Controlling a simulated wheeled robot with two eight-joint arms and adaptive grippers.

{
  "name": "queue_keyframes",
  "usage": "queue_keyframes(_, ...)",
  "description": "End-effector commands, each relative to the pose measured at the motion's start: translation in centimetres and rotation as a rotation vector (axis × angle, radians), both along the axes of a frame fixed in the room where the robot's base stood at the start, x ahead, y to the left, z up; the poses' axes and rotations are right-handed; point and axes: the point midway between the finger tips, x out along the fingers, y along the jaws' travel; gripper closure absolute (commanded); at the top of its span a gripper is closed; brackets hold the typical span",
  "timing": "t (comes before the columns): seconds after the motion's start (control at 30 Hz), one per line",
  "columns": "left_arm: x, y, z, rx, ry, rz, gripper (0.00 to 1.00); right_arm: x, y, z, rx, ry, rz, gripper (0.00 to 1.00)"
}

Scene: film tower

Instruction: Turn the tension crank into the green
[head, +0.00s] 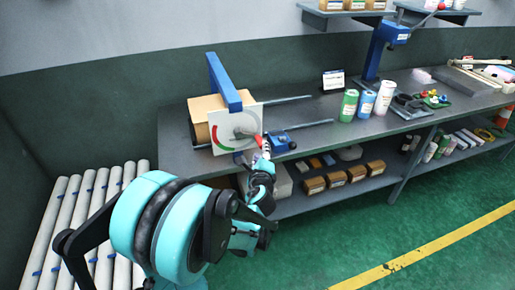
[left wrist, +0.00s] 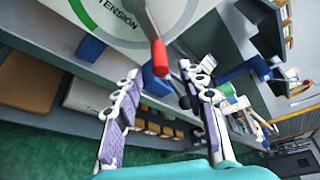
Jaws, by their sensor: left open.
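The white tension dial plate (head: 226,120) stands upright on the front of the machine at the bench's left end. It bears a red and a green arc. The dial (left wrist: 108,22) fills the top of the left wrist view, with the green arc at its left. The grey crank arm (left wrist: 146,18) crosses it and ends in a red handle (left wrist: 160,57). My left gripper (head: 265,151) is just in front of the handle. In the left wrist view its open fingers (left wrist: 158,78) are on either side below the handle, apparently not touching it. My right gripper is not in view.
A blue post (head: 223,80) rises above the dial. A blue clamp-like block (head: 281,142) sits right of the dial on the bench (head: 305,125). Cans (head: 348,105) stand farther right. White rollers (head: 85,215) lie at left.

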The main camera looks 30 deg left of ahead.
Motion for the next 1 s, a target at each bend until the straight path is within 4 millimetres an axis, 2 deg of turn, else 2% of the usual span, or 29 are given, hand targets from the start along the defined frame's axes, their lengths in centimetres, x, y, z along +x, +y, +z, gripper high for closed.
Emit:
queue_keyframes(0.2, 3.1, 1.9, -1.0, -0.003, -0.001, 0.003, 0.59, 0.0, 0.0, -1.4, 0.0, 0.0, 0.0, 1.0)
queue_keyframes(0.4, 5.2, 3.0, -1.4, -0.005, -0.001, 0.002, 0.59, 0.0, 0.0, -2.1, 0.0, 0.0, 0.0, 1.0)
queue_keyframes(0.73, 5.6, 3.3, -1.4, -0.006, -0.001, 0.002, 0.59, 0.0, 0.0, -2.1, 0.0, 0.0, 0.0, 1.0)
queue_keyframes(0.77, 5.6, 3.3, -1.4, -0.006, -0.001, 0.002, 0.62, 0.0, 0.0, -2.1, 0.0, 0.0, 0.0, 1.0)
queue_keyframes(0.9, 5.6, 3.3, -1.4, -0.006, -0.001, 0.002, 0.99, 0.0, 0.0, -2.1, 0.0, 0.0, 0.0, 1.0)
queue_keyframes(1.0, 5.6, 3.3, -1.4, -0.006, -0.001, 0.002, 1.0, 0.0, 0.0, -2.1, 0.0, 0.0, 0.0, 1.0)
